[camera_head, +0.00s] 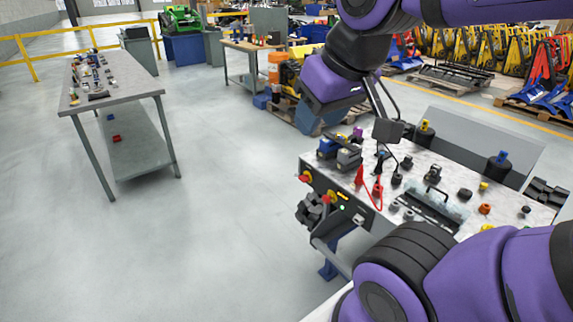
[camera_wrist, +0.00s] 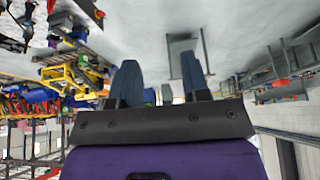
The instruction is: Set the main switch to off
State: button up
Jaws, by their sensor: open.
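A dark control panel (camera_head: 356,212) forms the front side of the near workbench. Two red-and-yellow rotary switches sit on it: an upper left switch (camera_head: 305,177) and a lower right switch (camera_head: 328,198). I cannot tell which is the main switch, nor read their settings. A small green light (camera_head: 342,207) shows beside the lower one. My gripper (camera_head: 318,118) is above and behind the bench's left end, clear of both switches. In the wrist view, my gripper (camera_wrist: 159,80) has its two blue fingers spread, with nothing between them.
The benchtop (camera_head: 450,165) carries several small parts, red cables (camera_head: 377,188) and a blue-grey box (camera_head: 348,158). A dark block (camera_head: 309,210) sticks out below the switches. A second table (camera_head: 120,80) stands at far left. Floor left of the bench is open.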

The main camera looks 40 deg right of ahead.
aim_at(303, 178)
jog(key=i+z, duration=0.35)
jog(key=i, duration=0.2)
jog(key=i+j+z, duration=0.35)
jog(key=i, duration=0.2)
jog(key=l, duration=0.1)
